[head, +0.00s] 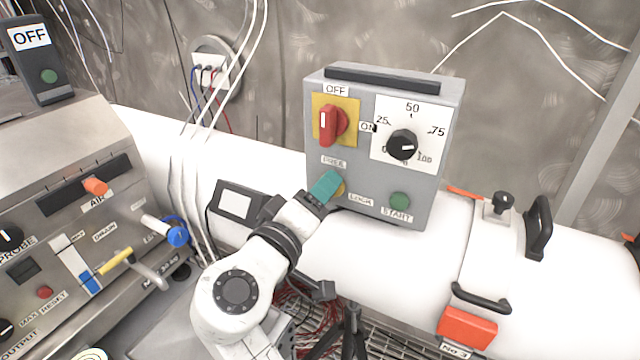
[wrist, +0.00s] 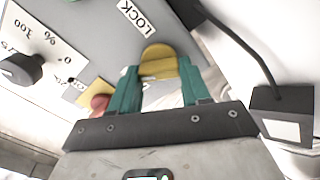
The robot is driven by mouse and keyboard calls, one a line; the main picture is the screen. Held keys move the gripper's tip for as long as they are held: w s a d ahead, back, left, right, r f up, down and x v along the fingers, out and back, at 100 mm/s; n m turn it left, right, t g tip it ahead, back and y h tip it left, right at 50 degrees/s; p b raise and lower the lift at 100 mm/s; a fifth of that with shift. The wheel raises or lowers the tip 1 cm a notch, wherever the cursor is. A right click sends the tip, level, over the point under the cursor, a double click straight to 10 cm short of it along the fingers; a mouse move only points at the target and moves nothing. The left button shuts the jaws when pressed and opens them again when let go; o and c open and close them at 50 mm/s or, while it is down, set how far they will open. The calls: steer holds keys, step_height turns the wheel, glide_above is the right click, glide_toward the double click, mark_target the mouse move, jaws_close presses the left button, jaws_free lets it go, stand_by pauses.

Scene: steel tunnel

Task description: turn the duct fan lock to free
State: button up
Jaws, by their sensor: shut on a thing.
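The duct fan control box (head: 381,81) is a grey box on the white duct. Its lock is a small yellow knob (head: 340,188) low on the left of the face, between the FREE label (head: 334,161) above and the LOCK label (head: 361,200) to the right. My gripper (head: 328,184) reaches it from below left, its teal fingers covering most of the knob. In the wrist view the yellow knob (wrist: 158,64) sits between the two fingers of my gripper (wrist: 160,82), which is shut on it. I cannot tell exactly which label the knob points to.
Above the lock are a red OFF/ON switch (head: 331,124), its handle upright, and a black dial (head: 402,146). A green START button (head: 400,201) is at the lower right. A dark device with a pale screen (head: 236,204) stands left of my gripper. Cables hang behind.

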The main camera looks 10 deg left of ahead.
steer(key=n+p, duration=0.3)
steer(key=n, duration=0.2)
steer(key=shift+a+f+n+p, duration=0.1)
steer(key=shift+n+p, duration=0.3)
stand_by(0.4)
steer(key=o, duration=1.1)
steer(key=shift+c, duration=0.2)
steer(key=shift+s, duration=0.1)
steer(key=b+v, duration=0.2)
steer(key=v, duration=0.8)
steer(key=shift+s, duration=0.3)
steer(key=shift+a, duration=0.2)
